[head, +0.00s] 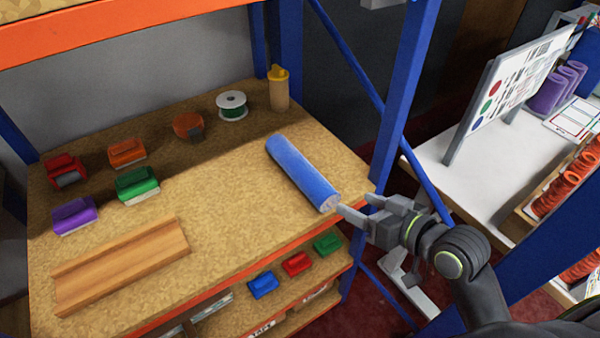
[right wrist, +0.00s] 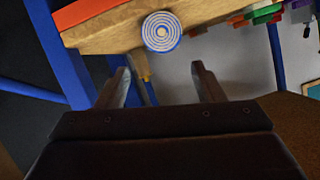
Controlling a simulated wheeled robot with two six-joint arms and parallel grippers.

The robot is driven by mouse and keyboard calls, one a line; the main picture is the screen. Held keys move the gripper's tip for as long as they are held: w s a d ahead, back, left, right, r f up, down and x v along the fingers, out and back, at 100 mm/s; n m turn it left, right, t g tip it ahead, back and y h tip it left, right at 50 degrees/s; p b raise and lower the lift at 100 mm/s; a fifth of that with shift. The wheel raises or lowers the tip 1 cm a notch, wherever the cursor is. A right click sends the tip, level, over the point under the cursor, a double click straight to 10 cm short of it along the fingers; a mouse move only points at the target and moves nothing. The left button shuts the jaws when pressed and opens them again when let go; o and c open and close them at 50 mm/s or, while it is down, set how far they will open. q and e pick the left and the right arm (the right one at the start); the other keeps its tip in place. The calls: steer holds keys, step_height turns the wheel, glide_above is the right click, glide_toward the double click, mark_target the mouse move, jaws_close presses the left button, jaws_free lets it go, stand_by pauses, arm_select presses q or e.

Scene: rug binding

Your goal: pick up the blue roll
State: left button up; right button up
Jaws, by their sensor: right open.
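The blue roll (head: 302,173) lies on its side on the wooden shelf, near the shelf's right end. Its near end is close to the front edge. In the right wrist view the blue roll (right wrist: 161,31) shows end-on as a round face with blue and pale rings, beyond the fingertips. My right gripper (head: 352,213) is open, just off the near end of the roll, with its fingers pointing at it. In the right wrist view the space between the fingers (right wrist: 163,82) is empty. My left gripper is not in view.
The shelf (head: 225,215) also holds a wooden channel block (head: 120,265), a purple piece (head: 74,215), a green piece (head: 137,185), a green spool (head: 232,105) and a yellow-capped bottle (head: 279,88). A blue upright post (head: 404,95) stands right of the roll. A white table (head: 460,190) is at right.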

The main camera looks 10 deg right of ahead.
mark_target(335, 193)
steer(key=x, duration=0.7)
steer(key=shift+w+a, duration=0.15)
steer(key=shift+w, duration=0.1)
steer(key=shift+f+p+x, duration=0.2)
steer(key=shift+p+x, duration=0.1)
steer(key=shift+x, duration=2.45)
steer(key=shift+s+a, duration=0.15)
steer(key=shift+s, duration=0.05)
steer(key=c, duration=0.8)
